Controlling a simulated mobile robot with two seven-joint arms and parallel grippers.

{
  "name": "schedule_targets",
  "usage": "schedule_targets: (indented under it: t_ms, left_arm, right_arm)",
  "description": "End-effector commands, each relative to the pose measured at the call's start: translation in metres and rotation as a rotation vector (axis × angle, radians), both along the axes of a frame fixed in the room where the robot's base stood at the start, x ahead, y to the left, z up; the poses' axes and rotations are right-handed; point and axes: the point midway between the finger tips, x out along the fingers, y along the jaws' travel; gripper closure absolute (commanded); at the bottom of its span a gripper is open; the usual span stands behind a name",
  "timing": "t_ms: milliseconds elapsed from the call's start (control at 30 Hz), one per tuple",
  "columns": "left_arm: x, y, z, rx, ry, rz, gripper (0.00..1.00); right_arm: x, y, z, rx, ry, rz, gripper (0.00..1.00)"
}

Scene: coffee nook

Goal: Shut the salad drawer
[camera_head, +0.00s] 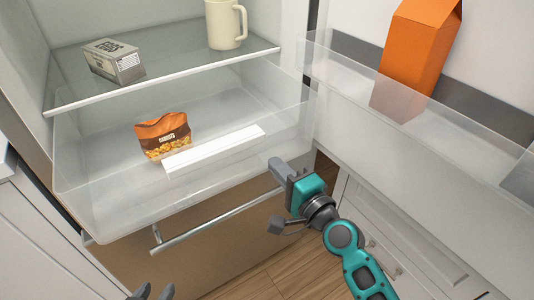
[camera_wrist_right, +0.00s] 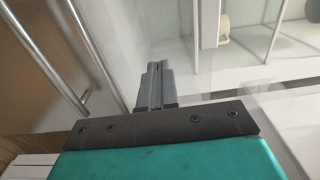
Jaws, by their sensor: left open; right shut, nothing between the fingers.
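The salad drawer (camera_head: 118,208) is a clear bin under the fridge's glass shelf in the head view, pulled out past the shelf's front edge. A white strip (camera_head: 215,149) runs along its front. An orange and brown bag (camera_head: 163,137) stands inside. My right gripper (camera_head: 277,166) is shut and empty at the right part of the drawer's front; I cannot tell whether it touches. Its closed fingers also show in the right wrist view (camera_wrist_right: 155,82), against the clear plastic. My left gripper (camera_head: 153,294) is open at the bottom edge, mostly out of frame, below and apart from the drawer.
An egg carton (camera_head: 114,61) and a cream mug (camera_head: 226,25) stand on the glass shelf (camera_head: 165,62) above. The open fridge door holds an orange carton (camera_head: 418,55) in its bin at right. A metal bar handle (camera_head: 215,221) crosses the lower front panel.

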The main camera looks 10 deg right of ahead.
Motion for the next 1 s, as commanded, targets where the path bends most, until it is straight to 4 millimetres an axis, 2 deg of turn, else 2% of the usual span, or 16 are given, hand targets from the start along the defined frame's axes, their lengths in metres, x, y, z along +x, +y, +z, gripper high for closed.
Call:
schedule_targets:
  t_ms: [100,300,833,1000]
  left_arm:
    - [-0.002,0.000,-0.002,0.000,0.005,0.000,0.58]
    - [-0.002,0.001,-0.004,0.001,0.007,0.002,0.58]
    - [-0.002,-0.001,-0.004,-0.009,0.008,0.008,0.58]
    - [-0.002,-0.001,-0.006,-0.008,0.007,0.007,0.58]
  right_arm:
    - [0.021,0.006,0.000,0.001,-0.002,-0.001,1.00]
    - [0.041,0.013,0.000,0.000,0.000,-0.001,1.00]
    - [0.046,0.014,-0.001,-0.002,0.000,0.000,1.00]
    - [0.058,0.015,0.000,-0.003,-0.002,-0.001,1.00]
